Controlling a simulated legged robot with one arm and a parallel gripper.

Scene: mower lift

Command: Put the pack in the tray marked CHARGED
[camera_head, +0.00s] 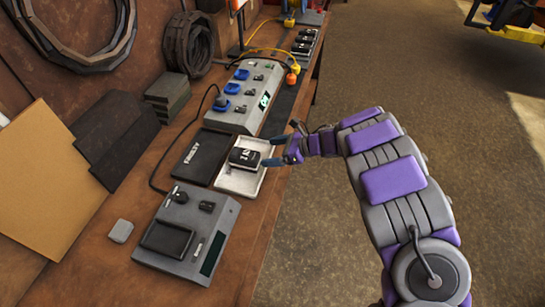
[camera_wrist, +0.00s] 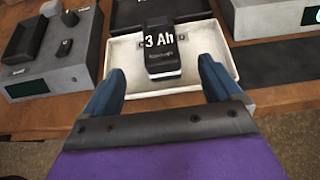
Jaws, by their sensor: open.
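The pack (camera_head: 245,157) is a small black block with white "3 Ah" lettering. It sits in a shallow white tray (camera_head: 238,181). In the wrist view the pack (camera_wrist: 162,52) stands in the white tray (camera_wrist: 125,52), and the pack hides part of the tray's marking. Behind it lies a black tray (camera_head: 196,157) with white lettering that seems to read "EMPTY". My gripper (camera_head: 281,151) is at the tray's right edge in the head view. In the wrist view its blue fingers (camera_wrist: 160,85) are spread apart, empty, on either side just short of the pack.
A grey device (camera_head: 190,232) with a dark recess stands at the near end of the bench. A charger (camera_head: 243,97) with blue sockets and cables stands beyond the trays. More black packs (camera_head: 304,42) sit farther along. Open floor (camera_head: 370,60) lies right of the bench.

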